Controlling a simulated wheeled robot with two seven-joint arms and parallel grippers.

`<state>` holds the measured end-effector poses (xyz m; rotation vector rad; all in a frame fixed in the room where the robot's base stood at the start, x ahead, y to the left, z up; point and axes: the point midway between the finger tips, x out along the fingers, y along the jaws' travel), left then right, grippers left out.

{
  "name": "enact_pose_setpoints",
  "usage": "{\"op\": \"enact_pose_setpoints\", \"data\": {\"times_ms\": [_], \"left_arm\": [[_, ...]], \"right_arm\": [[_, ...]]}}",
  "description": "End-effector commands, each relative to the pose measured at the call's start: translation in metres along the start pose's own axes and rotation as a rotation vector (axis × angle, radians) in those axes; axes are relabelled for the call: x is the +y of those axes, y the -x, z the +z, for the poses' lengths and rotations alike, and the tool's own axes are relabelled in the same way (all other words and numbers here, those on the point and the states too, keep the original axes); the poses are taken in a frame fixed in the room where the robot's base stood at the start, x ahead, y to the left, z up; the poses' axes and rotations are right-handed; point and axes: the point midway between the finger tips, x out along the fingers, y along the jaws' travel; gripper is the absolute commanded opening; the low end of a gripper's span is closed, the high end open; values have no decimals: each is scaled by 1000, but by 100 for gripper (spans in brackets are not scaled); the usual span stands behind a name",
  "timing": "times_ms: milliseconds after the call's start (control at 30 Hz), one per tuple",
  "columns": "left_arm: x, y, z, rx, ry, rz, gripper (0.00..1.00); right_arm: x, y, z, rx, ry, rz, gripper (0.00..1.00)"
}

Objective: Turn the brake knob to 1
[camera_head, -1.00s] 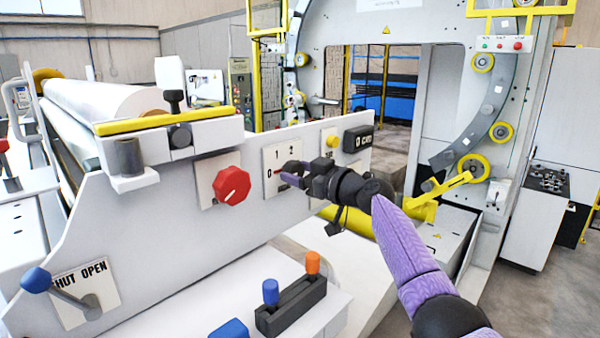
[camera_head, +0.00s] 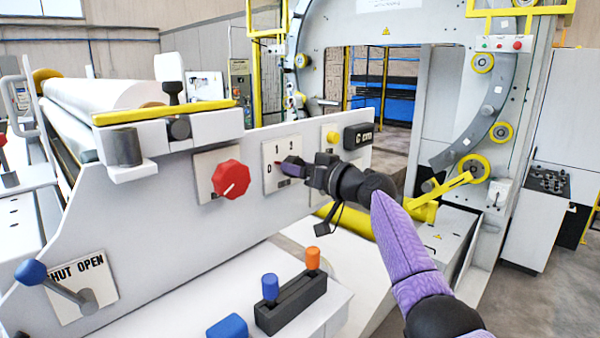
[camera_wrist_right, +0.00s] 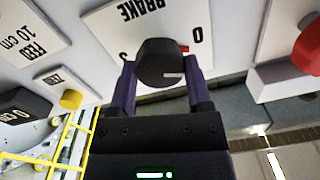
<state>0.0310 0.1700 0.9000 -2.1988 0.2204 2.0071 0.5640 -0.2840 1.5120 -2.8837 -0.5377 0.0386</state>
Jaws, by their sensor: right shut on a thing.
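The brake plate (camera_head: 270,182) is white, with 0, 1 and 2 on it, on the side of the grey machine. Its dark round knob (camera_wrist_right: 157,60) shows in the right wrist view, upside down there, with a small red mark on the side toward the 0. My right gripper (camera_head: 286,168) is at the plate and largely hides the knob in the head view. In the right wrist view, its purple fingers (camera_wrist_right: 160,80) stand on both sides of the knob, shut on it. My left gripper is not in view.
A red knob (camera_head: 231,180) is left of the plate. A yellow button (camera_head: 332,137) and a black display (camera_head: 358,136) are to its right. Blue and orange levers (camera_head: 290,290) stand below, and a blue-tipped SHUT/OPEN lever (camera_head: 32,271) is at lower left.

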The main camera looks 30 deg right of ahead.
Motion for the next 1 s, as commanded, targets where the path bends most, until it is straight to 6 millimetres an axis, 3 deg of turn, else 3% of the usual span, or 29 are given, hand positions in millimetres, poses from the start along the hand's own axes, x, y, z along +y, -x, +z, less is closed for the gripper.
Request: {"op": "enact_pose_setpoints", "data": {"times_ms": [500,1000], "left_arm": [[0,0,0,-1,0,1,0],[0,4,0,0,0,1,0]], "right_arm": [[1,0,0,16,-453,2,4],[1,0,1,23,-663,3,4]]}}
